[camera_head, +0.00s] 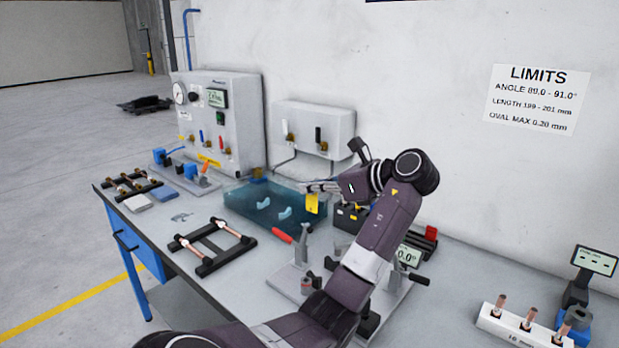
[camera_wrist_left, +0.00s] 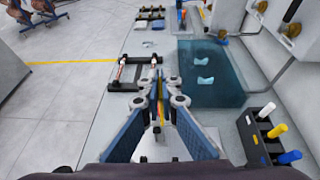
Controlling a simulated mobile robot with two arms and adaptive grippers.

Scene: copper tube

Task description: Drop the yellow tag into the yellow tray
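The yellow tag (camera_head: 312,204) hangs below the fingertips of my left gripper (camera_head: 322,187), over the right part of the blue water tank in the head view. In the left wrist view, the fingers of my left gripper (camera_wrist_left: 160,92) are close together with a thin yellow strip of the tag (camera_wrist_left: 160,90) between them. My left gripper is shut on the tag and holds it above the bench. I cannot make out a yellow tray in either view. My right gripper does not show.
The blue tank (camera_head: 240,198) holds pale pieces. A black rack (camera_head: 184,240) with copper tubes lies left of it. A black holder (camera_wrist_left: 250,140) with yellow, white and blue pegs stands at right in the wrist view. A fixture (camera_head: 290,282) stands under my arm.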

